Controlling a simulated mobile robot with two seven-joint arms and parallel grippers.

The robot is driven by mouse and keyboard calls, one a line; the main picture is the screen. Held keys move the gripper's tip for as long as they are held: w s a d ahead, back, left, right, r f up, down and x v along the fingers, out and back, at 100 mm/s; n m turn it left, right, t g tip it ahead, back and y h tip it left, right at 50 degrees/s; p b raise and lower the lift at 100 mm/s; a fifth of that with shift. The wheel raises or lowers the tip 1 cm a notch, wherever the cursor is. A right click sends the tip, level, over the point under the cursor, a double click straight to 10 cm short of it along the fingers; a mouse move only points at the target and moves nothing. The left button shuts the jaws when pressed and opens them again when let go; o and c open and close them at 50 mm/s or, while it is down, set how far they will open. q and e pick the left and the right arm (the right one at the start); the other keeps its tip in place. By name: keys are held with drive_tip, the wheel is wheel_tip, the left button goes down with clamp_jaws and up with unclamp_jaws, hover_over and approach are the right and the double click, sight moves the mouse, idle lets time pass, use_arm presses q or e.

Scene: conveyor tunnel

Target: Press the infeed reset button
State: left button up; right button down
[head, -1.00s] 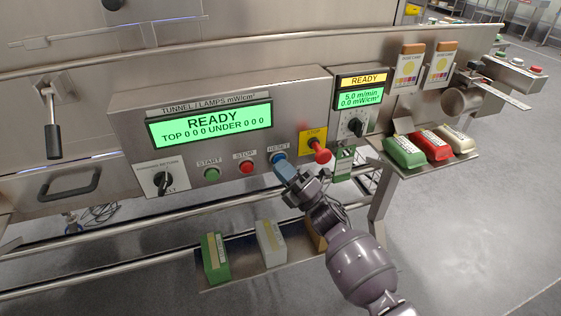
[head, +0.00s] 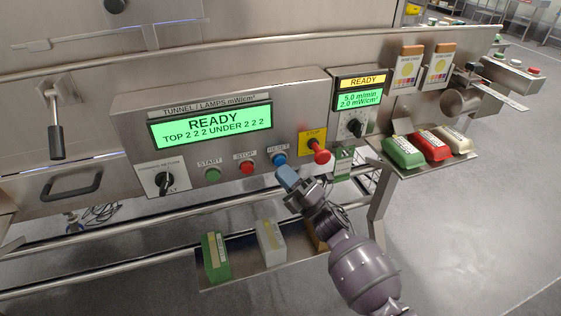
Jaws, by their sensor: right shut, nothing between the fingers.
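The blue button labelled RESET (head: 279,159) is on the steel panel, right of the red STOP button (head: 247,168) and the green START button (head: 213,174). The panel display (head: 212,127) reads READY, TOP 2 2 2 UNDER 2 2 2. No label reading "infeed" is legible. My left gripper is not in view.
A red mushroom stop (head: 321,156) on a yellow plate sticks out close right of my gripper. Rails and a low shelf (head: 240,272) with several blocks lie below. A side display (head: 359,99) and a tray of coloured packs (head: 440,165) are to the right.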

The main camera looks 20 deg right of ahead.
drive_tip(key=shift+s, duration=0.1)
drive_tip(key=shift+s+d+p, duration=0.1)
drive_tip(key=shift+s+p, duration=0.7)
drive_tip(key=shift+s, duration=1.6)
